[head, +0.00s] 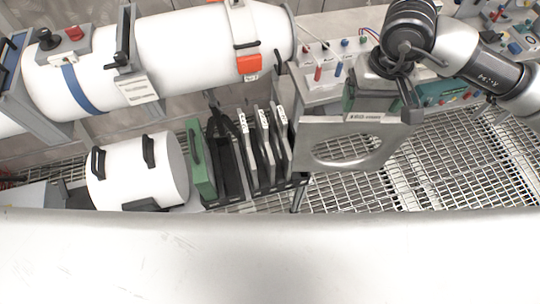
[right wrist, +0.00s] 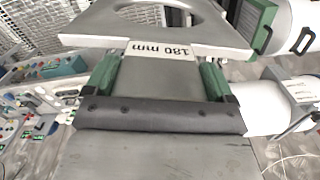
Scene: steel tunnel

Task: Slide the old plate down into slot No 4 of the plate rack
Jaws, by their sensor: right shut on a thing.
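The old plate (head: 312,145) is a flat grey slab with a large oval hole and a label at its top edge. My right gripper (head: 372,108) is shut on that top edge and holds the plate upright, just right of the rack. In the right wrist view the plate (right wrist: 150,35) sits between the green fingers of my gripper (right wrist: 160,80), and its label reads "180 mm" upside down. The plate rack (head: 228,170) is black, with several labelled grey plates standing in it; the slot numbers are too small to read. The plate hides part of the rack's right end. My left gripper is not in view.
A green plate (head: 200,165) stands at the rack's left end, beside a white drum (head: 137,172) with black handles. A large white pipe (head: 190,50) runs above the rack. A bench with coloured parts (head: 325,65) stands behind the plate. Metal grating (head: 440,170) lies right.

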